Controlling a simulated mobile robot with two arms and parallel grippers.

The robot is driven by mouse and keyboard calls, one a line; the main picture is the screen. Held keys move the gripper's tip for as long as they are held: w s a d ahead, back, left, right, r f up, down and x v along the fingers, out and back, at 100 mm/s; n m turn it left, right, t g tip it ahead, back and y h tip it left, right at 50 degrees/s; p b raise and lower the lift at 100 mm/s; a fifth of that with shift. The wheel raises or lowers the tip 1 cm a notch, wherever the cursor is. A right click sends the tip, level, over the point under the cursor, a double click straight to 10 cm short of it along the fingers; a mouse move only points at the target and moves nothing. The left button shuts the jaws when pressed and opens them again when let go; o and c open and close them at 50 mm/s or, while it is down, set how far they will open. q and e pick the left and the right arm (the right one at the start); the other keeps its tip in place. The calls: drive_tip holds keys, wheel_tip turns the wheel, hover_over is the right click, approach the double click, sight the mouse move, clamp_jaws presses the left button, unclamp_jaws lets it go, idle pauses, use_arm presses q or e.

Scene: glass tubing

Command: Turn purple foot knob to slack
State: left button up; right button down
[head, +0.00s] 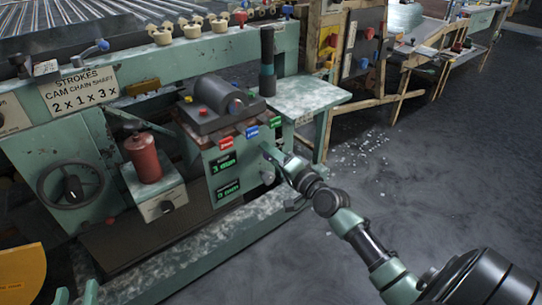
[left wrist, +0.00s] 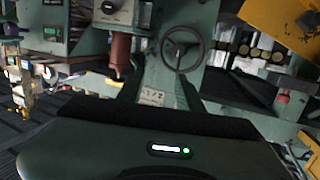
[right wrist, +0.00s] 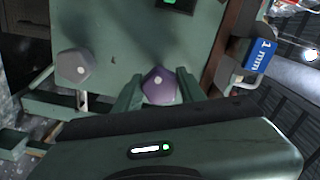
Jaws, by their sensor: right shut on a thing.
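The purple faceted knob (right wrist: 160,85) with a pale centre dot sits on the green panel in the right wrist view. My right gripper (right wrist: 161,92) is shut on it, one finger on each side. In the head view my right gripper (head: 273,157) reaches the right side of the machine's green box, and its fingers hide the purple knob. A grey knob (right wrist: 76,66) sits apart from it on the same panel, and also shows in the head view (head: 268,177). My left gripper (head: 76,292) shows two separated fingertips at the bottom left, open with nothing between them.
The green box carries two lit displays (head: 225,162) and red, blue and green tags (head: 252,132). A red cylinder (head: 143,158) and a black handwheel (head: 74,187) stand to the left. A pale shelf (head: 308,97) juts out above my right gripper. The floor at right is open.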

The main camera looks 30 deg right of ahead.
drive_tip(key=shift+n, duration=0.9)
drive_tip(key=n+p, duration=0.1)
drive_tip(key=n, duration=0.1)
drive_tip(key=shift+n, duration=0.3)
use_arm(q)
wheel_tip(320, 180, down, 6)
drive_tip(key=s+a+g+y, duration=0.1)
drive_tip(key=s+g, duration=0.1)
drive_tip(key=g, duration=0.1)
drive_tip(key=shift+s+a+g, duration=0.2)
drive_tip(key=shift+a+g, duration=0.05)
drive_tip(key=shift+g, duration=0.05)
use_arm(e)
drive_tip(key=shift+n, duration=0.6)
use_arm(q)
drive_tip(key=shift+r, duration=0.1)
use_arm(e)
drive_tip(key=c, duration=0.9)
unclamp_jaws()
